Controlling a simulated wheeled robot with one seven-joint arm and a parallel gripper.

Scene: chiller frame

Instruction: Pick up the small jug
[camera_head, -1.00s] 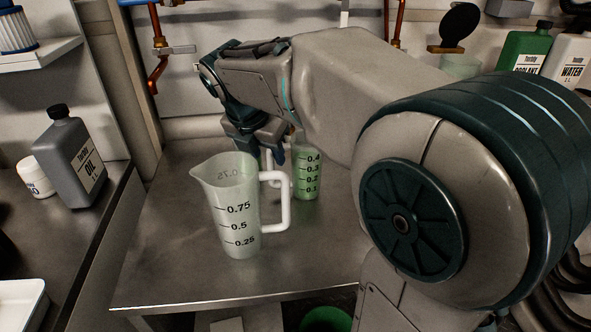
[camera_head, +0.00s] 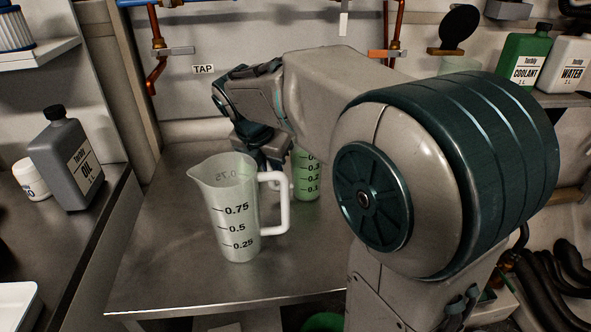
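The small jug (camera_head: 307,180) is greenish with marks of 0.1 and up. It stands upright on the metal table behind the handle of a larger jug, and its upper part is partly covered by my arm. The larger clear jug (camera_head: 232,205), marked 0.25 to 0.75, stands upright in front and to the left, its white handle toward the right. My gripper (camera_head: 268,162) points down just left of the small jug and behind the larger jug's handle. Its fingertips are partly hidden, so I cannot tell its opening or whether it touches the small jug.
The metal table (camera_head: 165,255) is clear to the left and front. A grey oil bottle (camera_head: 68,160) and a white tub (camera_head: 31,179) stand on the left counter. Coolant (camera_head: 527,58) and water (camera_head: 566,62) bottles stand on the right shelf. Copper pipes run along the back wall.

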